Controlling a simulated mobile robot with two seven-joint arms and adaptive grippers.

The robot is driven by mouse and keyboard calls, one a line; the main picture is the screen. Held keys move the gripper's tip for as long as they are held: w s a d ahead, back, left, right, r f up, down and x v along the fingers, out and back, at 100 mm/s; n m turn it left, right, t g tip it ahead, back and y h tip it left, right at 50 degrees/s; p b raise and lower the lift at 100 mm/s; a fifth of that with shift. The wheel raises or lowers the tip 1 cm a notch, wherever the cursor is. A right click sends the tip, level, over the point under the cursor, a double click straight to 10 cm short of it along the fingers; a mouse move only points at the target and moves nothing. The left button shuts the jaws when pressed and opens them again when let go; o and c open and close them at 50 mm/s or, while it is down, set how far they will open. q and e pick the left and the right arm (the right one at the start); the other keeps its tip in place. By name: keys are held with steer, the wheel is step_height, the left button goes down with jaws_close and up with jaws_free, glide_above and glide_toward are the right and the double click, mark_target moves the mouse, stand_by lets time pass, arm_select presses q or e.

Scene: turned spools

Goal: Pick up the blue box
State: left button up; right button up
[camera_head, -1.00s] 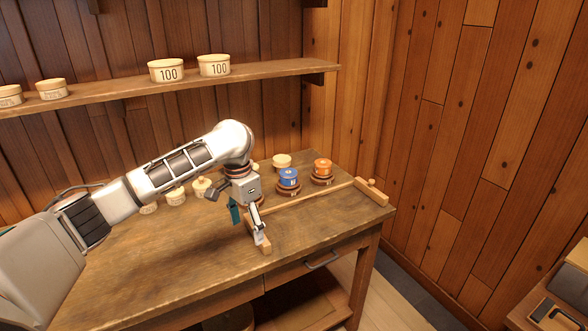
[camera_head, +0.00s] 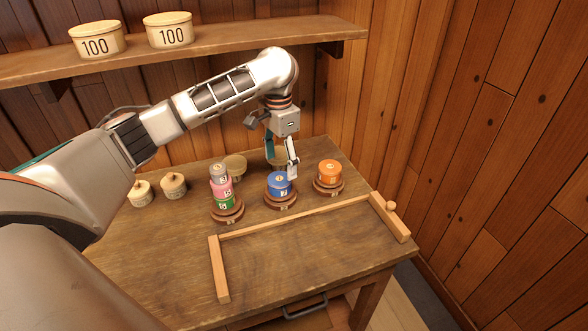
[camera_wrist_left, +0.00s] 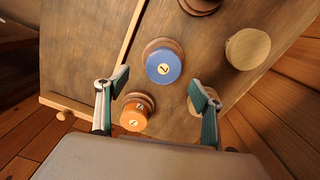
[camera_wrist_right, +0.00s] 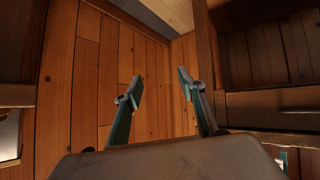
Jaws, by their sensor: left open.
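The blue box (camera_head: 279,185) is a short round tin with a number on it. It sits on a brown turned wooden stand (camera_head: 281,201) on the table. In the left wrist view the blue box (camera_wrist_left: 163,67) lies ahead of the fingers, between their lines. My left gripper (camera_head: 282,160) is open and empty, just above and behind the blue box; one finger overlaps its edge in the head view, and contact cannot be told. My right gripper (camera_wrist_right: 158,88) is open and empty, away from the table top, facing wooden planks; the head view does not show it.
An orange box (camera_head: 329,173) on a stand is right of the blue one. A stack with a pink box (camera_head: 221,189) and a green box (camera_head: 225,202) stands left. Pale lidded pots (camera_head: 174,185) are farther left. A wooden rail frame (camera_head: 219,270) borders a clear front area.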

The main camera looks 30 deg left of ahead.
mark_target(280, 178)
arm_select(q)
steer(key=shift+w, duration=0.2)
steer(key=shift+s+f, duration=0.2)
steer(key=shift+f, duration=1.3)
steer(key=f, duration=0.1)
steer(key=f+b, duration=0.1)
steer(key=f, duration=0.2)
steer(key=shift+a+f+b, duration=0.15)
steer(key=shift+a+b, duration=0.15)
steer(key=shift+b, duration=0.05)
steer(key=shift+f, duration=0.1)
steer(key=c, duration=1.2)
arm_select(e)
steer(key=shift+w+a+r, duration=0.15)
steer(key=shift+w+a, duration=0.3)
steer(key=shift+a, duration=0.4)
